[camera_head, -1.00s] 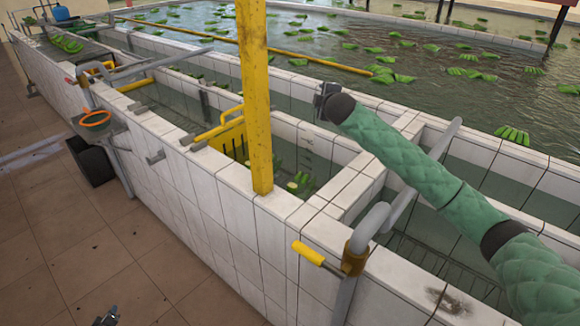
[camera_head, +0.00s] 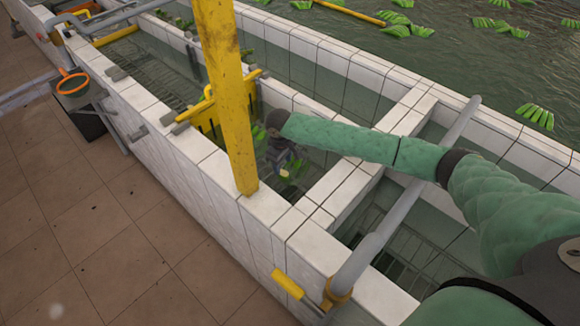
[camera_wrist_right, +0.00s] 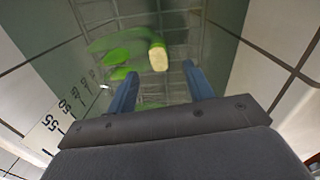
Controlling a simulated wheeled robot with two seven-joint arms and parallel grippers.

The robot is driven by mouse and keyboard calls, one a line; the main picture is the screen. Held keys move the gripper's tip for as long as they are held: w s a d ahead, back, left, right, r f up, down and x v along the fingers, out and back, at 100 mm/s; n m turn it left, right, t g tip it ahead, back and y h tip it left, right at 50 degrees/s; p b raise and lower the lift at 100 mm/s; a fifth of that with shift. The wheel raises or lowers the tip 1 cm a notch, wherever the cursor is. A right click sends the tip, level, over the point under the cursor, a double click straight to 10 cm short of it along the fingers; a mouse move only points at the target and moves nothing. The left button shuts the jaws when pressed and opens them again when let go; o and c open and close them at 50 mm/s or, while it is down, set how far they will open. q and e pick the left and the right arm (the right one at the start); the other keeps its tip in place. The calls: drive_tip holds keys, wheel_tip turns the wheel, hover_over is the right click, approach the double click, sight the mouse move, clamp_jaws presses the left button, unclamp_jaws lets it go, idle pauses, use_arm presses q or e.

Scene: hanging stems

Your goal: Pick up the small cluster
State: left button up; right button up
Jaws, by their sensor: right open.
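The small cluster (camera_wrist_right: 130,48) is green with a pale cut end. In the right wrist view it lies in the tank water ahead of my right gripper (camera_wrist_right: 160,85). The two blue fingers are apart, with the cluster's pale end just beyond the gap between them. In the head view my right gripper (camera_head: 290,170) reaches down into the narrow tank beside the yellow post, and it partly hides the green cluster (camera_head: 291,173) there. I cannot tell from these views whether a finger touches it. My left gripper is not in the head view.
A yellow post (camera_head: 227,90) stands on the tiled tank wall just left of my right gripper. A yellow slotted panel (camera_head: 212,115) is behind it. A tiled cross wall (camera_head: 345,190) bounds the tank on the right. Several green clusters float in the large pool (camera_head: 470,60).

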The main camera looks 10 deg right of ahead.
sight(283, 173)
drive_tip(key=shift+f+p, duration=0.3)
drive_tip(key=shift+f, duration=0.05)
drive_tip(key=f+p, duration=0.3)
drive_tip(key=f, duration=0.1)
drive_tip(key=shift+w+d+f, duration=0.1)
drive_tip(key=shift+w, duration=0.15)
drive_tip(key=shift+f, duration=0.4)
drive_tip(key=c, duration=1)
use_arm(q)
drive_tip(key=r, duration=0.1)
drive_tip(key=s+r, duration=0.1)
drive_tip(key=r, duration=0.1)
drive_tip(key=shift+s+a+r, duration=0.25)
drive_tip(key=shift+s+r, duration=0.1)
use_arm(e)
clamp_jaws()
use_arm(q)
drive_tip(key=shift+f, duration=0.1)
